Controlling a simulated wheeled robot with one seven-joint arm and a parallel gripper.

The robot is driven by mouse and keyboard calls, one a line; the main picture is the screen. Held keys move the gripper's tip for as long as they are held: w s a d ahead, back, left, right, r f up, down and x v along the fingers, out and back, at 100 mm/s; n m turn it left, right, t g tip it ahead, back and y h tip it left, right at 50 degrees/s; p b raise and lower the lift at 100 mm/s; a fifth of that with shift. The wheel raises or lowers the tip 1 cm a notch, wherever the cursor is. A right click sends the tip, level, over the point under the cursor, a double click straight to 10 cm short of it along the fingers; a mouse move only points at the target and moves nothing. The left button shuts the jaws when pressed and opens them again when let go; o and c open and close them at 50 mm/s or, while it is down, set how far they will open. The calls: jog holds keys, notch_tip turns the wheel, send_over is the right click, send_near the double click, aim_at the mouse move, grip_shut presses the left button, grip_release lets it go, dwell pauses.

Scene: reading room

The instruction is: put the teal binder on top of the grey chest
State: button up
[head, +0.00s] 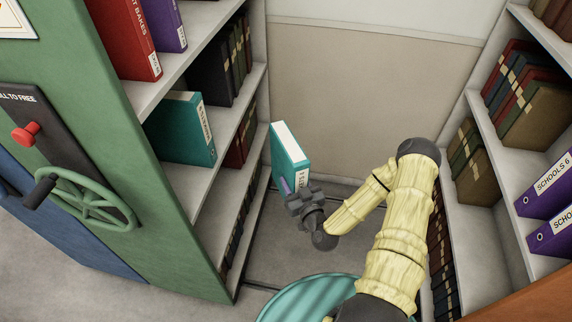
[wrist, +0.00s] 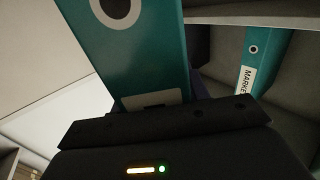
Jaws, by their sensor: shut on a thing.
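A teal binder (head: 290,150) with pale page edges stands upright in my gripper (head: 296,194), in the aisle beside the left shelves. My gripper is shut on its lower part. The binder's teal spine with a round finger hole also fills the upper middle of the wrist view (wrist: 142,55), its label partly hidden by my gripper. A second teal binder (head: 183,130) stands on the left shelf; a teal binder with a label beginning "MARKE" shows at right in the wrist view (wrist: 262,62). No grey chest is in view.
Left shelving (head: 222,150) with a green end panel and a handwheel (head: 95,205) stands close to my gripper. Right shelves (head: 490,170) hold several binders and books. A beige wall (head: 370,95) closes the aisle. The grey floor (head: 300,255) between the shelves looks clear.

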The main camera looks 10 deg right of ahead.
jog(key=s+f+h, duration=0.1)
jog(key=f, duration=0.1)
jog(key=s+d+f+m+h, duration=0.1)
jog(key=f, duration=0.1)
jog(key=s+f+m+h, duration=0.1)
jog(key=f, duration=0.2)
jog(key=shift+s+d+h+p, duration=0.15)
jog(key=shift+s+h+p, duration=0.25)
